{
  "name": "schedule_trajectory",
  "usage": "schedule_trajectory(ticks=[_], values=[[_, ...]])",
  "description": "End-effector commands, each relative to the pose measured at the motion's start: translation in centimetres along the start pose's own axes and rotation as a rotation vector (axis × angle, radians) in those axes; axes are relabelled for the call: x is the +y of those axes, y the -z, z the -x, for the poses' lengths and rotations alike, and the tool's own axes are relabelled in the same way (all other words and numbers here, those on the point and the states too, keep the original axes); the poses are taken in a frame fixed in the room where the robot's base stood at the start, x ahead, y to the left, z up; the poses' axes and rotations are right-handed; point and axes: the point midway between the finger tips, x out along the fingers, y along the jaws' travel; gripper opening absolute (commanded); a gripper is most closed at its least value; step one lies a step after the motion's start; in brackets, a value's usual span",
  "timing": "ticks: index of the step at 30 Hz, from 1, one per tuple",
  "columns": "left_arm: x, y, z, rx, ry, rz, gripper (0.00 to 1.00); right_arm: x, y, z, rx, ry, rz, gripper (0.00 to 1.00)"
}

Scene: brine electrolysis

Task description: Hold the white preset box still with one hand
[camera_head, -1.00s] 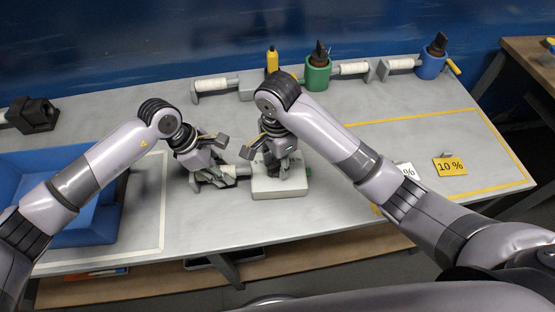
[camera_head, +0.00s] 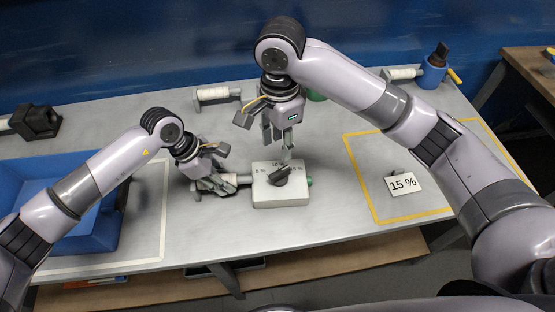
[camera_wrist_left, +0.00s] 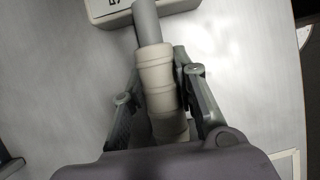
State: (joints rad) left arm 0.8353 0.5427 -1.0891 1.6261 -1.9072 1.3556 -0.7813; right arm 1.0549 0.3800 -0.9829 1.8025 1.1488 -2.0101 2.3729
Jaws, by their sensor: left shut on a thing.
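The white preset box (camera_head: 262,197) stands on the grey table, with a dark knob (camera_head: 288,181) and percent labels on top. The knob slants up toward the right. A grey rod with a cream sleeve (camera_wrist_left: 157,80) sticks out of the box's left side. My left gripper (camera_head: 212,184) is shut on this sleeve; in the left wrist view its fingers (camera_wrist_left: 160,100) flank it, with the box edge (camera_wrist_left: 105,12) beyond. My right gripper (camera_head: 279,143) hangs just above and behind the knob, its fingers apart and empty.
A blue tray (camera_head: 100,228) lies at the left, a black holder (camera_head: 38,118) behind it. A 15 % card (camera_head: 403,184) stands in the yellow-outlined area at right. A blue cup (camera_head: 433,72) and a white-sleeved handle (camera_head: 216,93) are at the back. My right arm hides some back items.

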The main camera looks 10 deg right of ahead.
Motion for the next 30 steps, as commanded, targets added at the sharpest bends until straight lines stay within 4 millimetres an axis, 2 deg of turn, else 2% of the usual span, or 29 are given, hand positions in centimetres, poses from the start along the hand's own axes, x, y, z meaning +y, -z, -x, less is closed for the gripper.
schedule_trajectory(ticks=[9, 10, 19, 30], values=[[0.06, 0.05, 0.05, 0.001, -0.002, 0.0, 0.0, 0.01, 0.0, 0.26, 0.001, 0.0, 0.0, 0.37], [0.06, 0.05, 0.05, 0.001, -0.002, 0.0, 0.29, 0.01, 0.0, 0.26, 0.001, 0.0, 0.0, 0.37], [0.03, 0.02, 0.03, 0.0, -0.001, 0.0, 0.49, 0.0, -0.01, 0.24, 0.0, 0.0, 0.0, 0.37], [0.04, 0.01, 0.33, 0.0, -0.001, 0.0, 0.5, 0.0, -0.02, 0.24, 0.0, 0.0, 0.0, 0.37]])
